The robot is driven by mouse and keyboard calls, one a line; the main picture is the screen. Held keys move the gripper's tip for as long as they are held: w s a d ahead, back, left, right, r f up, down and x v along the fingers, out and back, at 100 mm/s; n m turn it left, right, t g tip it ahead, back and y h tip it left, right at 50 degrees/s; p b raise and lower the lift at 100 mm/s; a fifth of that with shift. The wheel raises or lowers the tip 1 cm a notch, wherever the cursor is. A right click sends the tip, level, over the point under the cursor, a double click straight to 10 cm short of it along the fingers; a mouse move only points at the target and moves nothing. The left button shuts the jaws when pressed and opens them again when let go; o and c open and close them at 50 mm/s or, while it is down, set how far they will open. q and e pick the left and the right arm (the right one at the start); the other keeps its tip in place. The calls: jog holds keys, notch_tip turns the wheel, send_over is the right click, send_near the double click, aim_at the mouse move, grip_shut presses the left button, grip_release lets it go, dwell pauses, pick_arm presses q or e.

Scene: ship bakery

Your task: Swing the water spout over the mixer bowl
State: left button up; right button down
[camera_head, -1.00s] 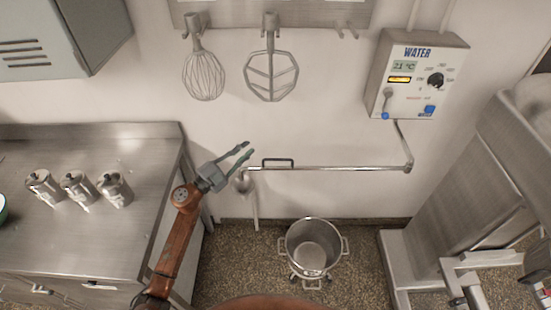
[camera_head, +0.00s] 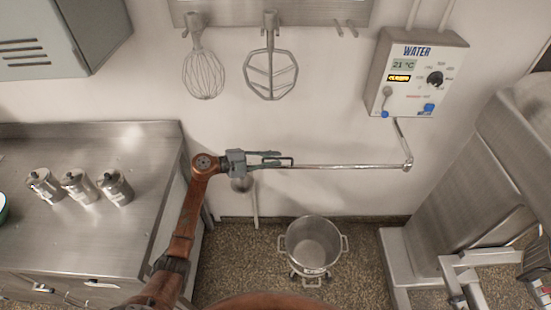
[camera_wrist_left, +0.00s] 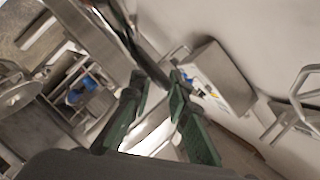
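The water spout (camera_head: 340,167) is a thin steel pipe running left along the wall from an elbow below the water unit (camera_head: 413,80). It has a dark loop handle near its left end and a downturned outlet (camera_head: 255,208). My left gripper (camera_head: 275,158) is at the handle, its fingers pointing right along the pipe. In the left wrist view, the green fingers (camera_wrist_left: 158,78) are apart, with the dark handle (camera_wrist_left: 150,62) running between their tips; contact is unclear. The steel mixer bowl (camera_head: 313,243) stands on the floor, below and right of the outlet. My right gripper is not seen.
The large steel mixer (camera_head: 445,215) stands at the right. A steel counter (camera_head: 70,235) with several canisters is at the left. A whisk (camera_head: 204,72) and a flat beater (camera_head: 271,72) hang on the wall above. The wall between spout and beater is clear.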

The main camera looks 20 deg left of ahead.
pick_arm(q)
jog(key=shift+w+d+f, duration=0.1)
jog(key=shift+w+d, duration=0.2)
jog(key=shift+d, duration=0.15)
grip_shut()
dwell(0.4)
